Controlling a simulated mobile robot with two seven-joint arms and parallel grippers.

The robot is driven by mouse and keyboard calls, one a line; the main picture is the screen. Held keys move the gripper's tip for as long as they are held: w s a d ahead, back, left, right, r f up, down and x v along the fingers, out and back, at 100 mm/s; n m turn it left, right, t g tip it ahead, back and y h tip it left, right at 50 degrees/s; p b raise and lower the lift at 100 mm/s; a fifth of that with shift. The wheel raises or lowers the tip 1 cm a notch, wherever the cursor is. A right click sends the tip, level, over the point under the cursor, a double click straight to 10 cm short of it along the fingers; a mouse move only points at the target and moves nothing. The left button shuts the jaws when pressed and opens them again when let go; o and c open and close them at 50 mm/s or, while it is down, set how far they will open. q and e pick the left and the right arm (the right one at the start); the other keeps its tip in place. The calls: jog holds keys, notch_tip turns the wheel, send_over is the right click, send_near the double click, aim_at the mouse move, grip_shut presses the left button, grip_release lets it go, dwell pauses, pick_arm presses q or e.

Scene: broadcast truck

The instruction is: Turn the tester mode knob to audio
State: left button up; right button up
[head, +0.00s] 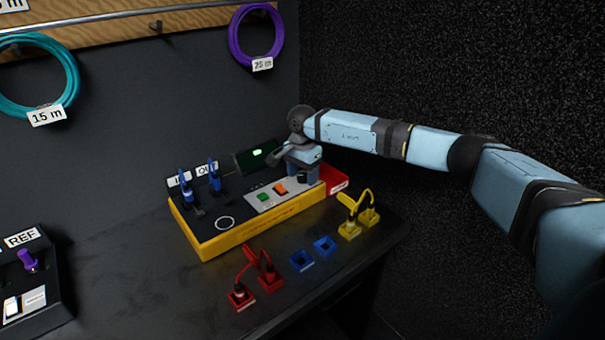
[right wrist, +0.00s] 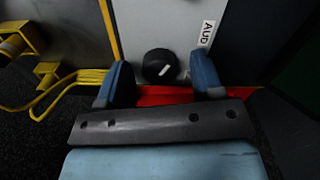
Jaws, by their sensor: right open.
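The tester (head: 214,245) is a yellow box with a dark top and a grey panel, standing on the dark bench. In the right wrist view its mode knob (right wrist: 157,62) is round and black with a short white pointer mark. A white label reading "AUD" (right wrist: 207,33) lies to the right of the knob, partly cut off by the finger. My right gripper (head: 303,172) is over the right end of the tester. In the right wrist view the fingers (right wrist: 162,72) are open, one on each side of the knob, with gaps visible. My left gripper is not in view.
A green button (head: 263,197), an orange switch (head: 281,188) and a small screen (head: 257,152) are on the tester. Blue plugs (head: 214,173) stand at its left. A red block (head: 336,182) is at the right end.

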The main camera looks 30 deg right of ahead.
aim_at(303, 175)
pick_arm(q)
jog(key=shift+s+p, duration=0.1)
jog(key=shift+p, duration=0.4)
pick_arm(e)
notch_tip(303, 175, up, 14)
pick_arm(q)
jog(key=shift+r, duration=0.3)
pick_arm(e)
jog(key=shift+f, duration=0.1)
